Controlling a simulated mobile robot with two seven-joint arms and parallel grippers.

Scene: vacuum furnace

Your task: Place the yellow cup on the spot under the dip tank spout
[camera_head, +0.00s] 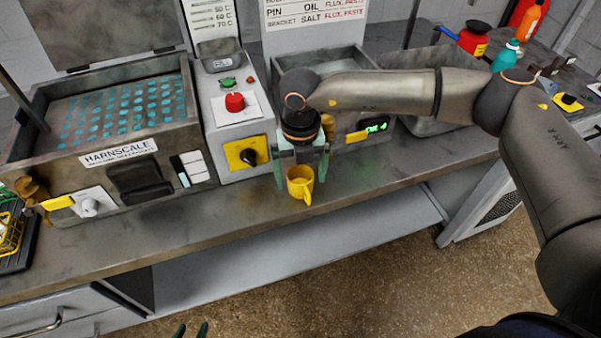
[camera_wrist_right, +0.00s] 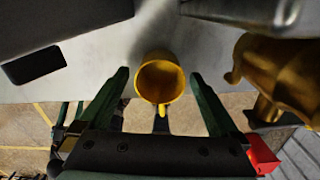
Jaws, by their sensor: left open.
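The yellow cup (camera_head: 300,184) is upright at the front edge of the bench, below my right gripper (camera_head: 302,172). In the right wrist view the cup (camera_wrist_right: 160,80) shows its open mouth between the two green fingers (camera_wrist_right: 160,76), with a gap on each side. The right gripper is open. A brass spout (camera_wrist_right: 262,75) is to the right of the cup in the wrist view; it also shows in the head view (camera_head: 328,126), partly behind my gripper. The spot under it is hidden.
A control panel (camera_head: 236,108) with a red button is between the tanks. The bench front (camera_head: 380,185) right of the cup is clear. Bottles stand at the back right.

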